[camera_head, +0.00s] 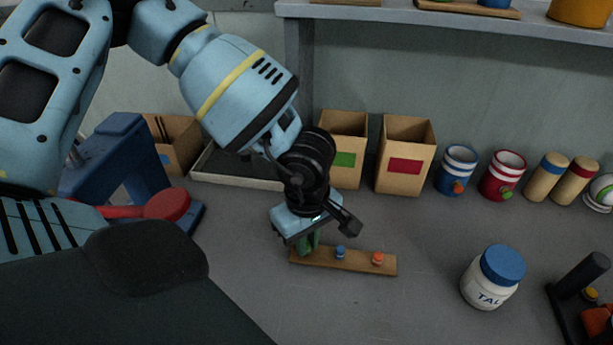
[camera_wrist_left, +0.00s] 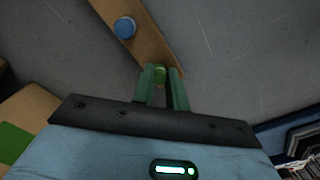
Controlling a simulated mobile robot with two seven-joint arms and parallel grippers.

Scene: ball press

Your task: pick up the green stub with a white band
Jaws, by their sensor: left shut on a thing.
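The green stub (camera_wrist_left: 160,74) shows in the left wrist view between my left gripper's two green fingers, at the end of a wooden strip (camera_wrist_left: 145,35). Its white band cannot be made out. My left gripper (camera_wrist_left: 162,88) is shut on the stub. In the head view my left gripper (camera_head: 308,242) points down at the left end of the wooden strip (camera_head: 322,262), and its fingers hide the stub. I cannot tell whether the stub is still seated in the strip. My right gripper is in neither view.
A blue stub (camera_head: 340,251) and an orange stub (camera_head: 378,258) stand on the strip. A white jar (camera_head: 486,290) with a blue lid stands to the right. Cardboard boxes (camera_head: 405,170) and striped pots line the back. A blue press (camera_head: 105,165) is left.

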